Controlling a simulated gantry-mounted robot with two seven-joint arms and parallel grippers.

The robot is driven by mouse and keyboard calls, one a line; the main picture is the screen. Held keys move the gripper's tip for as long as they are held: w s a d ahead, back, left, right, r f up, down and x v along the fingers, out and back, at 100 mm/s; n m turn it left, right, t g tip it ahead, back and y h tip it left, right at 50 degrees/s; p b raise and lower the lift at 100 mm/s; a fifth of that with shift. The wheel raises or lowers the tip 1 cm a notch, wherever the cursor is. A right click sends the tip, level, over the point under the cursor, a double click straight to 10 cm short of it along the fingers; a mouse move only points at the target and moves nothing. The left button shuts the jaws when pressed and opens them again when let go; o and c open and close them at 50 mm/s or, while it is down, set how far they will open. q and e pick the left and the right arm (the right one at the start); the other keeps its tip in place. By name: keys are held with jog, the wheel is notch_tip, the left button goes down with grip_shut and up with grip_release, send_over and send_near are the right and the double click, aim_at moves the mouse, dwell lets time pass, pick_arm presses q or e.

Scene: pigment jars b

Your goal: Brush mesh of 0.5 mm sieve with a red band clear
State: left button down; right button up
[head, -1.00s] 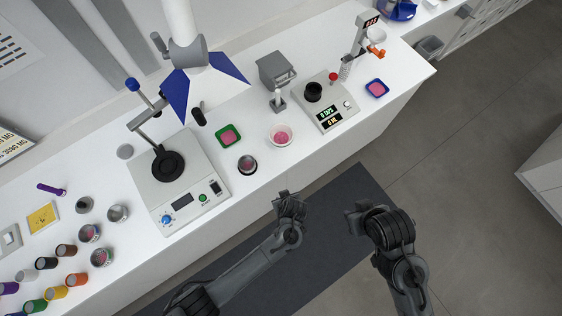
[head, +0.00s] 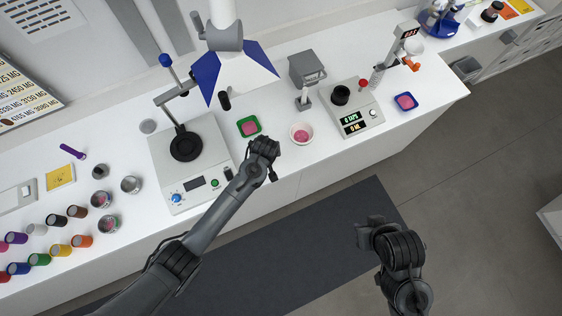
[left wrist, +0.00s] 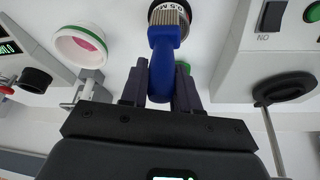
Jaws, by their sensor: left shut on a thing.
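My left gripper (left wrist: 160,88) is shut on a blue tool (left wrist: 163,55). The tool's far end overlaps the sieve's wall; I cannot tell whether they touch. No red band or mesh shows clearly. In the head view my left gripper (head: 264,150) is over the bench's front edge and hides the sieve and tool. My right gripper (head: 370,232) is off the bench over the floor mat; its jaw state is unclear.
A hotplate (head: 196,150) stands left of my left gripper. A green-rimmed tray (head: 249,126) and a white bowl (head: 301,133) with pink powder are close by. A scale (head: 356,118) is farther right. Several colored jars (head: 61,250) and metal sieves (head: 108,224) stand left.

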pick_arm(q)
jog(key=w+r, duration=0.1)
jog(key=w+a+r, duration=0.2)
jog(key=w, duration=0.1)
jog(key=shift+r, duration=0.1)
dwell(0.3)
notch_tip(320, 180, down, 8)
jog(key=b, duration=0.4)
jog(key=shift+b, duration=0.35)
dwell(0.3)
jog(key=shift+f, duration=0.55)
dwell(0.7)
